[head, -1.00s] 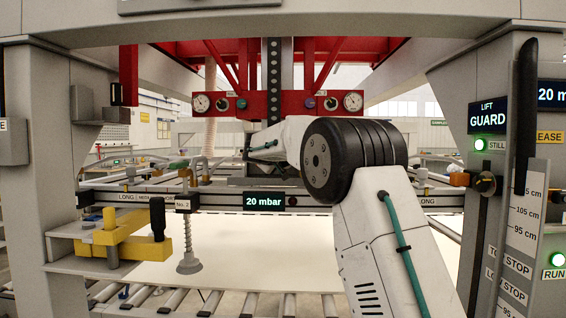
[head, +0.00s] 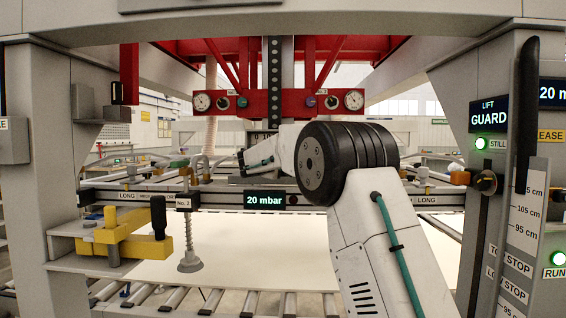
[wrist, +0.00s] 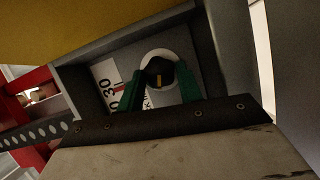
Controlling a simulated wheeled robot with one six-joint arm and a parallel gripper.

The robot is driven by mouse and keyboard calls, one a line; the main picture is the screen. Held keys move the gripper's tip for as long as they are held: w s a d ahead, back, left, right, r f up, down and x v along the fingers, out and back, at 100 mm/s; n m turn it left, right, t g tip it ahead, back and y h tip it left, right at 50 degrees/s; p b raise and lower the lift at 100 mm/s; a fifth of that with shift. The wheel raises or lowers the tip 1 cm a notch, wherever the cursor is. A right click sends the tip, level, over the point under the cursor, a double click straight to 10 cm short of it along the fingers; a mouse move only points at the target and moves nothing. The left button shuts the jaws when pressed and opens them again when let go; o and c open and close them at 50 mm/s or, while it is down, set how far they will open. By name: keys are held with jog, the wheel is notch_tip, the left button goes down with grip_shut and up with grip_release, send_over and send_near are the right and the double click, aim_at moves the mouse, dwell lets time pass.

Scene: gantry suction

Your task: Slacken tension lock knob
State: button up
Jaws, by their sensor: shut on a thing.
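In the wrist view, a dark round knob (wrist: 157,69) with a yellow mark sits in a pale ring on a grey plate. My gripper (wrist: 158,90) has green fingers, one on each side of the knob, and is shut on it. The finger ends hide parts of the knob's sides. A white scale (wrist: 106,84) with the number 30 and a red line lies just left of the knob. In the head view my arm reaches forward to the gantry, and the knob and fingers cannot be made out there.
In the head view, a red truss with a gauge panel (head: 278,103) hangs above the crossbar. A yellow clamp (head: 112,236) and a suction cup (head: 190,262) stand at the left. A white sheet (head: 240,250) lies below. The guard post with its display (head: 488,114) stands at the right.

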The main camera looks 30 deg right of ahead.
dwell(0.3)
jog(key=o, duration=1)
jog(key=shift+a, duration=0.15)
jog(key=v, duration=0.7)
jog(key=shift+s+a, duration=0.15)
jog(key=shift+a, duration=0.15)
jog(key=shift+w+d+m+y, duration=0.6)
jog(key=shift+w+d+m, duration=0.05)
jog(key=shift+d+m, duration=0.55)
jog(key=shift+w+d+m+y, duration=0.6)
jog(key=shift+w+d+m, duration=0.05)
jog(key=shift+d+m, duration=0.5)
jog(key=shift+w+d+m+y, duration=0.6)
jog(key=shift+w+d+m, duration=0.05)
jog(key=shift+d+m, duration=0.55)
